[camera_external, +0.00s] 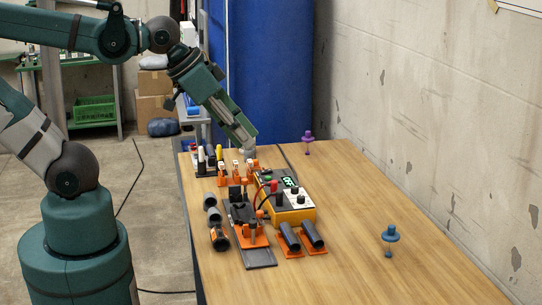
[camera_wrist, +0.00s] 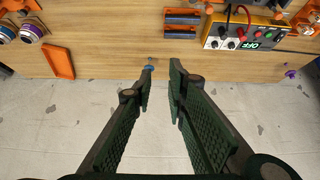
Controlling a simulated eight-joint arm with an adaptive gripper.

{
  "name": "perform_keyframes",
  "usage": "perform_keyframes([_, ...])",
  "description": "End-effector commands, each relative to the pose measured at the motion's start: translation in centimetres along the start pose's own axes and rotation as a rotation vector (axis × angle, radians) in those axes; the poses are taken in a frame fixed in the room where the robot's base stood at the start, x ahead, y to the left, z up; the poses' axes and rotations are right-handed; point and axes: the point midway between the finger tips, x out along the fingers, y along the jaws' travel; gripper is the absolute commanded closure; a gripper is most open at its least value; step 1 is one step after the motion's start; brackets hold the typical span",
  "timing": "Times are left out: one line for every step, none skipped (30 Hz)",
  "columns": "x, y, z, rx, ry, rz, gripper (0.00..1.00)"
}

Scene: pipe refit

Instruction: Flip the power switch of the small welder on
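The small welder (camera_external: 290,203) is a yellow box with a white panel, dark knobs and a green-lit display, on the table in the external view. In the wrist view the welder (camera_wrist: 240,30) is at the upper right; its display (camera_wrist: 264,39) appears upside down and seems to read OFF. Small red and green spots show near the display, but I cannot single out the power switch. My gripper (camera_external: 248,150) is above the table's far part, behind the welder. In the wrist view my gripper (camera_wrist: 161,68) has its fingers apart with nothing between them, away from the welder.
Two dark pipes (camera_external: 313,234) on orange holders and a dark clamp fixture (camera_external: 243,217) stand beside the welder. A purple peg (camera_external: 307,138) and a blue peg (camera_external: 390,234) are near the wall. The table's right side is mostly clear.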

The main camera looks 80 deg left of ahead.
Motion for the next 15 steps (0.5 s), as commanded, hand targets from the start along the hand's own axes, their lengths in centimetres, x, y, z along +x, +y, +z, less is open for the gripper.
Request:
perform_keyframes([0.0,-0.1,-0.1,-0.002,-0.001,-0.001,0.92])
perform_keyframes([0.0,-0.1,-0.1,-0.004,-0.001,-0.001,0.95])
perform_keyframes([0.0,-0.2,-0.2,-0.008,-0.003,-0.002,1.00])
perform_keyframes([0.0,-0.2,-0.2,-0.011,-0.004,-0.003,1.00])
perform_keyframes([0.1,-0.3,-0.3,-0.016,-0.005,-0.004,1.00])
perform_keyframes([0.1,-0.5,-0.4,-0.023,-0.007,-0.006,1.00])
perform_keyframes([0.1,-0.6,-0.6,-0.028,-0.009,-0.007,1.00])
perform_keyframes([0.2,-0.7,-0.7,-0.035,-0.011,-0.009,1.00])
perform_keyframes([0.2,-0.9,-0.9,-0.045,-0.015,-0.011,1.00])
perform_keyframes([0.3,-1.1,-1.1,-0.053,-0.017,-0.013,1.00])
perform_keyframes([0.3,-1.2,-1.2,-0.063,-0.021,-0.015,1.00])
perform_keyframes([0.4,-1.5,-1.5,-0.078,-0.026,-0.019,1.00])
perform_keyframes([0.5,-1.8,-1.7,-0.089,-0.030,-0.022,1.00])
perform_keyframes([0.6,-2.0,-1.9,-0.101,-0.034,-0.025,1.00])
perform_keyframes([0.7,-2.3,-2.2,-0.118,-0.039,-0.029,1.00])
